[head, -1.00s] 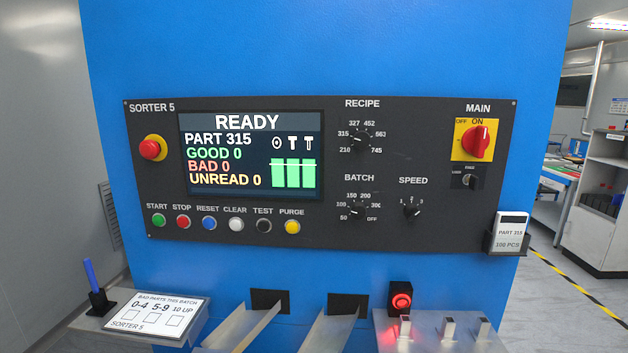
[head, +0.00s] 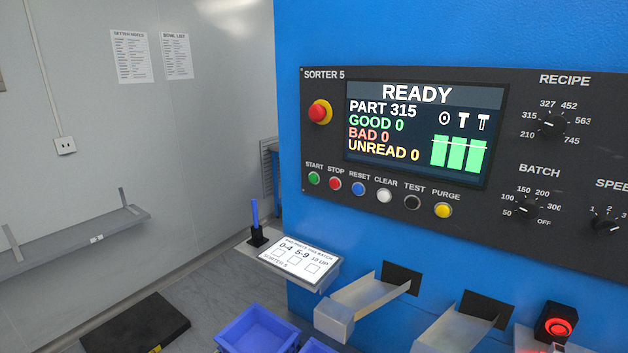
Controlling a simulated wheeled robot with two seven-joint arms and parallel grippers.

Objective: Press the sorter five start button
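The Sorter 5 control panel (head: 400,215) is a dark plate on the blue machine front, right of centre in the head view. Its green start button (head: 314,178) is at the left end of the button row, under the label START. The red stop button (head: 335,184) is just to its right. The screen (head: 420,130) reads READY, PART 315, with good, bad and unread all at 0. Neither of my grippers is in view.
A red emergency stop (head: 318,112) on a yellow base sits above the start button. Below the panel are a small shelf with a card (head: 300,260), metal chutes (head: 362,300) and blue bins (head: 256,330). A grey ledge (head: 70,240) runs along the left wall.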

